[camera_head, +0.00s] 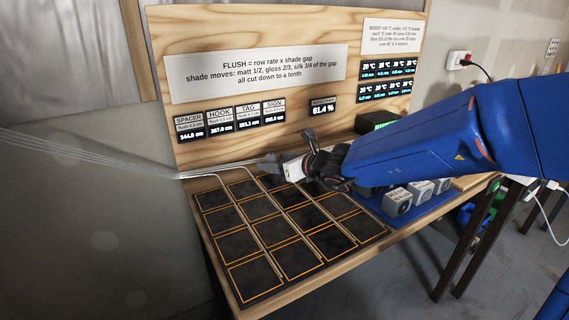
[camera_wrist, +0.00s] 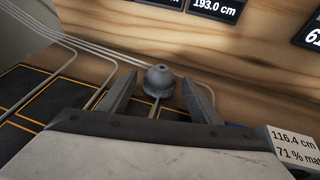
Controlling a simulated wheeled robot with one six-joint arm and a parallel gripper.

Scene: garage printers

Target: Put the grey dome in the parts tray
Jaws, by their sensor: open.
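The grey dome (camera_wrist: 159,80), a rounded knob with a small top and a flared lower rim, shows between the fingertips of my gripper (camera_wrist: 159,88) in the wrist view. The gripper is open, with a gap on each side of the dome. In the head view my gripper (camera_head: 275,164) is low over the back of the dark grid; I cannot clearly tell the dome from the fingers there. A blue tray (camera_head: 373,207), perhaps the parts tray, lies at the right of the grid, partly hidden by my arm, with grey labelled blocks on it.
The grid of dark orange-edged squares (camera_head: 255,281) fills the bench's left part. Thin grey tubes (camera_head: 95,155) run in from the left to its back. A wooden panel (camera_head: 230,125) with signs and displays stands behind. A white labelled block (camera_wrist: 293,148) is at right in the wrist view.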

